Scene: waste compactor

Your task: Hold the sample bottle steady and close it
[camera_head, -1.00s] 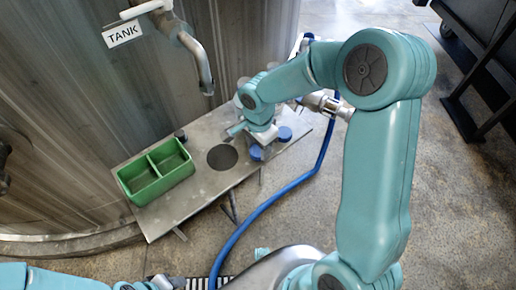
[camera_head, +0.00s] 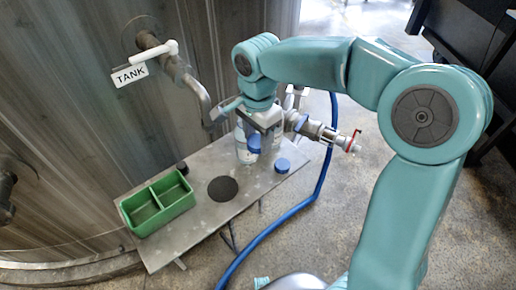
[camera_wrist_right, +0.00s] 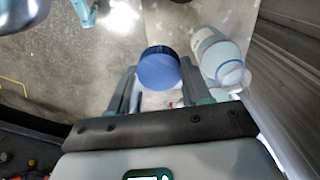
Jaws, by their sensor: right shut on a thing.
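My right gripper (camera_head: 257,134) is shut on a blue cap (camera_head: 254,145), held above the metal table. In the right wrist view the cap (camera_wrist_right: 158,68) sits between the two fingertips (camera_wrist_right: 159,80). A clear, pale bottle (camera_head: 243,152) stands on the table just behind the gripper, partly hidden by it; in the right wrist view the bottle (camera_wrist_right: 212,48) is to the right of the cap, apart from it. A second blue cap (camera_head: 282,166) lies on the table to the right. My left gripper is not in view.
A green two-part tray (camera_head: 157,205) is at the table's left, with a dark round disc (camera_head: 222,188) beside it. The tank tap (camera_head: 203,105) with its label (camera_head: 130,76) hangs at the left. A metal valve (camera_head: 325,133) and blue hose (camera_head: 300,205) lie right of the table.

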